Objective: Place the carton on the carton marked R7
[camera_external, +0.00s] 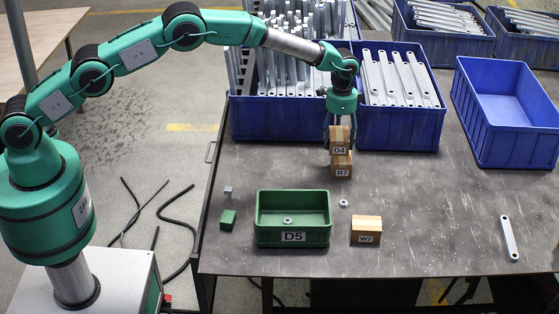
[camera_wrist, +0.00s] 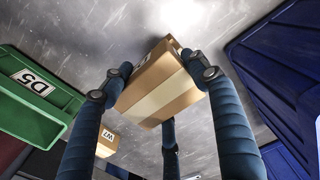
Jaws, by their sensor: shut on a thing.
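The carton marked D4 (camera_external: 340,138) is held in my gripper (camera_external: 340,122), which points down with its fingers closed around it. In the wrist view the held carton (camera_wrist: 160,88) sits between the dark blue fingers of my gripper (camera_wrist: 160,100). The carton marked R7 (camera_external: 342,164) stands on the table directly below D4 in the external view. D4 overlaps the top of R7 in the picture; I cannot tell whether they touch.
A blue crate with grey brackets (camera_external: 398,128) stands close behind the cartons. The green D5 bin (camera_external: 293,215) holds a small nut, and the W7 carton (camera_external: 366,231) is nearby. A loose bracket (camera_external: 509,238) lies at right. An empty blue crate (camera_external: 505,145) stands at back right.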

